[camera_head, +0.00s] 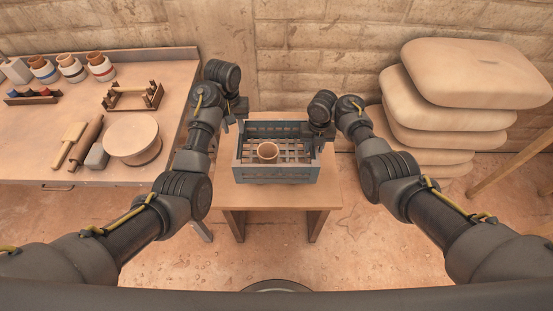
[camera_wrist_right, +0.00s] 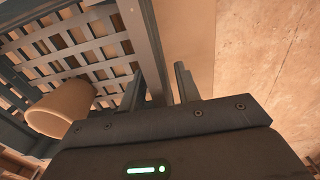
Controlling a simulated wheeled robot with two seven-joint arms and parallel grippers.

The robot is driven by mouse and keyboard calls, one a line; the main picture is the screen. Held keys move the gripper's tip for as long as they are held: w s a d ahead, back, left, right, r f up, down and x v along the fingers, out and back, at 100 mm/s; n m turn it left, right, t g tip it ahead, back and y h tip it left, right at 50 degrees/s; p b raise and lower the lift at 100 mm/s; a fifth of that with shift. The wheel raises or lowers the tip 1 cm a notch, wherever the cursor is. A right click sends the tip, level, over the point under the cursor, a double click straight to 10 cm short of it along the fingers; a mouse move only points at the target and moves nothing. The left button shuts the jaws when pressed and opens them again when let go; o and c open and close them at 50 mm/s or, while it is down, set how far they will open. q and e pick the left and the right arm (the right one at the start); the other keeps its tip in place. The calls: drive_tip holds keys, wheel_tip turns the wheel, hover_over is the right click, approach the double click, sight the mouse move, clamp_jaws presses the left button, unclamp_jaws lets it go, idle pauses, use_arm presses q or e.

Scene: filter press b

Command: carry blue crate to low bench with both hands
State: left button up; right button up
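The blue-grey slatted crate (camera_head: 276,173) sits level on a low wooden bench (camera_head: 328,192), with a small clay pot (camera_head: 267,150) inside. My left gripper (camera_head: 231,122) is at the crate's left side near the back corner; its fingers are too small to read. My right gripper (camera_head: 319,138) is at the right side. In the right wrist view, the right gripper (camera_wrist_right: 160,88) has its fingers apart, one on each side of the crate's side wall (camera_wrist_right: 150,42), with a gap showing at the outer finger. The pot (camera_wrist_right: 62,108) also shows there.
A larger wooden table (camera_head: 60,170) at left holds jars (camera_head: 71,68), a rolling pin (camera_head: 86,141), a round board (camera_head: 132,137) and a small wooden frame (camera_head: 132,96). Stacked beige sacks (camera_head: 475,75) stand at right. Floor in front of the bench is clear.

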wheel_tip(320, 180, up, 9)
drive_tip(key=shift+w+a+r, duration=0.1)
drive_tip(key=shift+r, duration=0.7)
drive_tip(key=shift+d, duration=0.2)
